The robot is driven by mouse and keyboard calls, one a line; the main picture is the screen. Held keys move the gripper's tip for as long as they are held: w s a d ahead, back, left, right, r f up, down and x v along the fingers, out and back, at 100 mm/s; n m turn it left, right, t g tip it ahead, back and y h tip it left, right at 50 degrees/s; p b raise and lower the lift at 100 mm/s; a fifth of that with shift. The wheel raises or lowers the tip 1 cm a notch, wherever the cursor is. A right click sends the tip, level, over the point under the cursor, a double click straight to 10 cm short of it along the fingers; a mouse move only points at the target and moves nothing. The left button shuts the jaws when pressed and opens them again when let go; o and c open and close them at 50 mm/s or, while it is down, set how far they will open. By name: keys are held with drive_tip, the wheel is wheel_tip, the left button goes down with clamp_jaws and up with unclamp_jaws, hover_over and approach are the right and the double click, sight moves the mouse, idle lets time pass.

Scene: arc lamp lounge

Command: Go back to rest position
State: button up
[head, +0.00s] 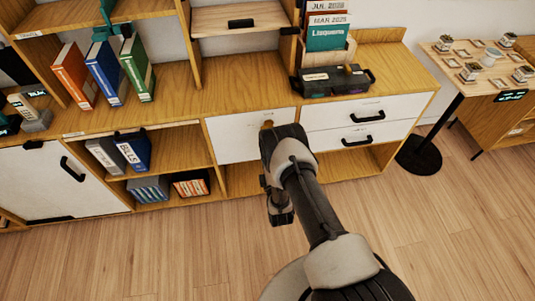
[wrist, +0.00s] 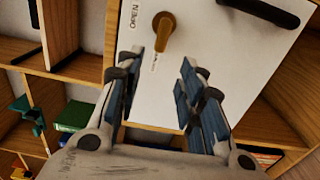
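My gripper (wrist: 162,62) is open and empty in the wrist view, its two dark, blue-padded fingers spread apart. Its fingertips point at a white cabinet front (wrist: 215,70). A brass-coloured turning handle (wrist: 165,32) sits on that front, just beyond the fingertips and apart from them. In the head view, the same white front (head: 232,138) is in the middle of the cabinet, with the handle (head: 267,125) just above the end of my arm.
Two white drawers (head: 360,122) with black pulls are right of the front, both shut. A black case (head: 335,82) stands above them. Upright binders (head: 105,72) stand on the counter at left. A small table (head: 470,80) is at right. Bare wooden floor (head: 130,255) lies in front.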

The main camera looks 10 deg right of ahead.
drive_tip(key=shift+s, duration=0.35)
drive_tip(key=shift+w+r, duration=0.1)
drive_tip(key=w+r+m+g, duration=0.2)
drive_tip(key=w+r+m, duration=0.1)
drive_tip(key=w+r, duration=0.55)
drive_tip(key=s+r+m+g, duration=0.2)
drive_tip(key=r+m, duration=0.1)
drive_tip(key=r, duration=0.7)
drive_tip(key=s+r+m+g, duration=0.2)
drive_tip(key=r+m, duration=0.1)
drive_tip(key=r, duration=0.8)
drive_tip(key=s+d+r+m+g, duration=0.2)
drive_tip(key=s+r+m, duration=0.1)
drive_tip(key=s+r, duration=0.5)
drive_tip(key=s+r+m+g, duration=0.1)
drive_tip(key=s+m+g, duration=0.1)
drive_tip(key=s, duration=1.4)
drive_tip(key=s+d+r+m+g, duration=0.1)
drive_tip(key=s+r+m+g, duration=0.1)
drive_tip(key=s, duration=1.4)
drive_tip(key=shift+d+m+g, duration=0.15)
drive_tip(key=shift+m+g, duration=0.45)
drive_tip(key=shift+m, duration=0.5)
drive_tip(key=shift+r, duration=0.1)
